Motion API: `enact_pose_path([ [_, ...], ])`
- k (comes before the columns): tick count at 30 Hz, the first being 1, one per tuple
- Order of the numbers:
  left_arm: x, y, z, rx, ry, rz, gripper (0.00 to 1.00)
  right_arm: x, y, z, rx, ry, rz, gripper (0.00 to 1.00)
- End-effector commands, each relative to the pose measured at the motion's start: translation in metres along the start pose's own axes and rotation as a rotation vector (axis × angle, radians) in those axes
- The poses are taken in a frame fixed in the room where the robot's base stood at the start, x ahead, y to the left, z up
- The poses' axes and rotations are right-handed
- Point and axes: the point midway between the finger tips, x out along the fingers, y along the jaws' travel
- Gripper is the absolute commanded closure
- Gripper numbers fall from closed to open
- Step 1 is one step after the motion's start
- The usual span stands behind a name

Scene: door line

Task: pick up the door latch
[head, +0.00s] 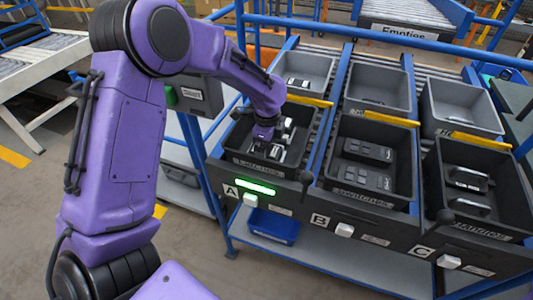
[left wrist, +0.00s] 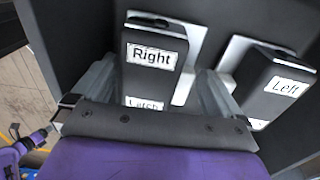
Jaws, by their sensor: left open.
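My left gripper (head: 267,146) reaches down into the black front bin (head: 232,138) of lane A. In the left wrist view, my left gripper (left wrist: 155,72) is open, with one finger on each side of a black latch labelled "Right" (left wrist: 150,78). The latch has a white plate behind it, and its lower label is partly hidden by the gripper. A second black latch labelled "Left" (left wrist: 275,85) lies to the right, outside the fingers. In the head view the latches (head: 287,130) show partly around the gripper. I cannot tell if the fingers touch the latch. My right gripper is not in view.
Bin B (head: 335,182) holds dark switch-like parts, and bin C (head: 508,205) holds handles. Grey bins (head: 304,62) stand behind them. A green light (head: 255,187) glows at A. Bin walls stand close around my left gripper. A blue tote (head: 273,227) sits below.

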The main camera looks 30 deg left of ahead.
Motion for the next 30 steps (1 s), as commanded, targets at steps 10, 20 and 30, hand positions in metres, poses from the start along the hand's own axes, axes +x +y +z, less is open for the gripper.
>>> enact_pose_path([
  [10,0.000,0.000,0.000,0.001,0.000,-0.001,0.52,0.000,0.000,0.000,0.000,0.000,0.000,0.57],
  [20,-0.004,-0.001,0.000,0.001,0.001,-0.002,0.71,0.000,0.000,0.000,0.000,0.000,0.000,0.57],
  [30,-0.062,-0.002,-0.001,0.001,0.003,-0.007,0.80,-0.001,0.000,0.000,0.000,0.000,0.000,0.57],
])
